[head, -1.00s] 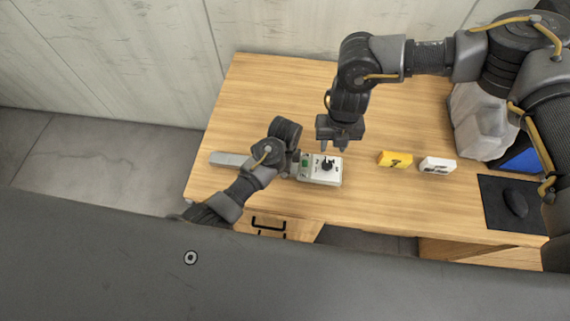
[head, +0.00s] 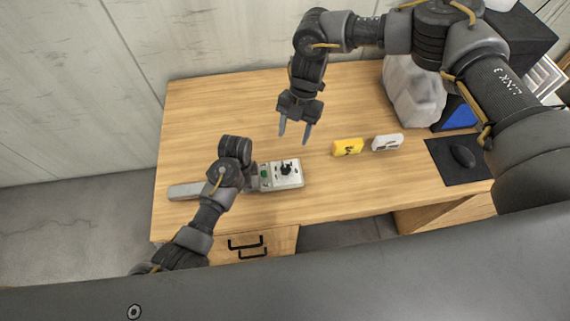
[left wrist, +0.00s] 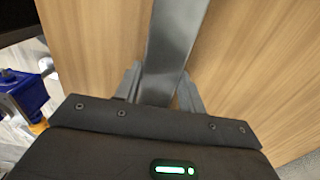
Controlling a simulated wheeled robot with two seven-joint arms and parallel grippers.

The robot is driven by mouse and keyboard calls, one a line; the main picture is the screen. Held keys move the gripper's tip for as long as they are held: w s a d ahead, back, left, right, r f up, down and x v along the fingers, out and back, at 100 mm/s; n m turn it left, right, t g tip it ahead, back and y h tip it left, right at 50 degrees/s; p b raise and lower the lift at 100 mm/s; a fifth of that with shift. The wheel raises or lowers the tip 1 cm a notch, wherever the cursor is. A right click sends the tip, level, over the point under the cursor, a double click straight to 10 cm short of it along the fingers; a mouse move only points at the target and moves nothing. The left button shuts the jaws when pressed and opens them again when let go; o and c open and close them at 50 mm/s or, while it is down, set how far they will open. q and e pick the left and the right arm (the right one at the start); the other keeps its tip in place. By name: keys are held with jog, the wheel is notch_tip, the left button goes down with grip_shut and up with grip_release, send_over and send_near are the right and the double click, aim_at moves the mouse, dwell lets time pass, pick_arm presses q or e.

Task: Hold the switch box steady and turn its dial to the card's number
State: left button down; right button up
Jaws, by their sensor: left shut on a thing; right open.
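The switch box (head: 267,185) is a small pale box lying on the table, with a black dial (head: 286,168) on top and a green patch at its left. The dial's setting is too small to read. A grey bar (head: 186,191) lies in line with the box on its left. My left gripper (head: 252,178) is shut on this bar beside the box; the bar (left wrist: 172,45) shows between its fingers in the left wrist view. My right gripper (head: 294,135) is open and empty, above and behind the box, apart from the dial. A yellow card (head: 347,147) bears a dark, unreadable mark.
A white block (head: 387,142) with dark marks stands right of the yellow card. A black mat (head: 441,174) with a mouse (head: 462,156) lies at the right. A pale bulky object (head: 413,95) and a blue item (head: 455,114) stand behind. The table's back left is clear.

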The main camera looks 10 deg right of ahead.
aim_at(286, 169)
jog(key=x, duration=1.2)
jog(key=shift+s+a+r, duration=0.15)
jog(key=shift+s+a, duration=0.1)
jog(key=shift+s, duration=0.1)
jog(key=c, duration=1)
jog(key=shift+o, duration=0.2)
jog(key=n, duration=0.2)
jog(key=n+g+h, duration=0.1)
jog(key=n, duration=0.1)
jog(key=shift+n+h, duration=0.3)
jog(key=n+h, duration=0.1)
jog(key=n, duration=0.3)
jog(key=shift+n+h, duration=0.3)
jog(key=shift+h, duration=0.1)
